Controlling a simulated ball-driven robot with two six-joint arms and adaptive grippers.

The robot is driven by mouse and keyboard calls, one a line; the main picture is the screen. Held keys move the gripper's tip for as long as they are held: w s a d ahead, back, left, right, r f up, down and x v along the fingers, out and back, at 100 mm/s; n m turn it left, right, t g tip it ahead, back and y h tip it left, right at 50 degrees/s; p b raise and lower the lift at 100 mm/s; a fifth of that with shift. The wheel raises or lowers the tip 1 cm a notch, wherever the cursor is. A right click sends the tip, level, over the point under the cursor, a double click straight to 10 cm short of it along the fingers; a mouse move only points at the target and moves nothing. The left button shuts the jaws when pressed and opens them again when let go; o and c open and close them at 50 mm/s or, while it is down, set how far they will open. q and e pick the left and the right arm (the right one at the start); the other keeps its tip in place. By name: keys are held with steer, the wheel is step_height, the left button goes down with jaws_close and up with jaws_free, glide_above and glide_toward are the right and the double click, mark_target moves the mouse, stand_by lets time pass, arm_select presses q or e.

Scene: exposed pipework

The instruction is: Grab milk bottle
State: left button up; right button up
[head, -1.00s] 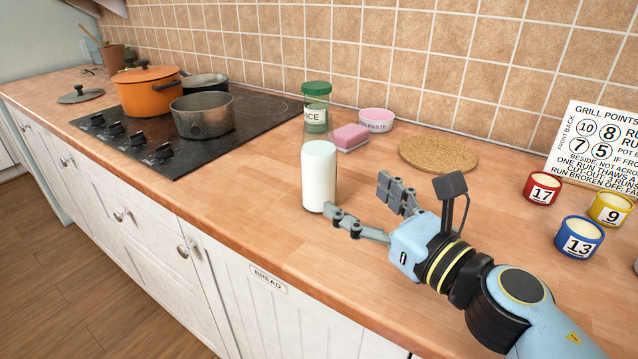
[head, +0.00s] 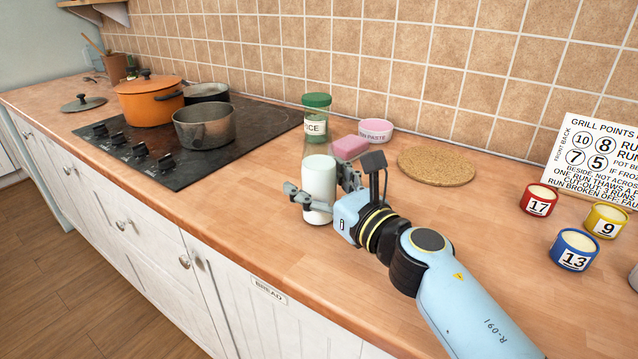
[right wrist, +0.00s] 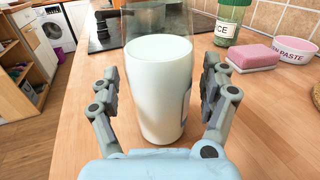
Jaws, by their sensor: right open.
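The milk bottle (head: 319,186) is clear glass with white milk in its lower part and stands upright on the wooden counter. My right gripper (head: 320,190) is open around the lower part of the bottle, one finger on the near side and one on the far side. In the right wrist view the bottle (right wrist: 159,85) stands between the two open fingers (right wrist: 160,95), with a gap at the left finger; I cannot tell whether the right finger touches it. My left gripper is in neither view.
A green-lidded jar (head: 316,118), a pink sponge (head: 350,148) and a pink paste bowl (head: 376,130) stand behind the bottle. A cork mat (head: 436,166) and numbered tins (head: 573,250) lie to the right. The hob with pots (head: 204,122) is at left.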

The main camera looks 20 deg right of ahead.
jaws_close()
stand_by(0.4)
steer(key=shift+r, duration=0.2)
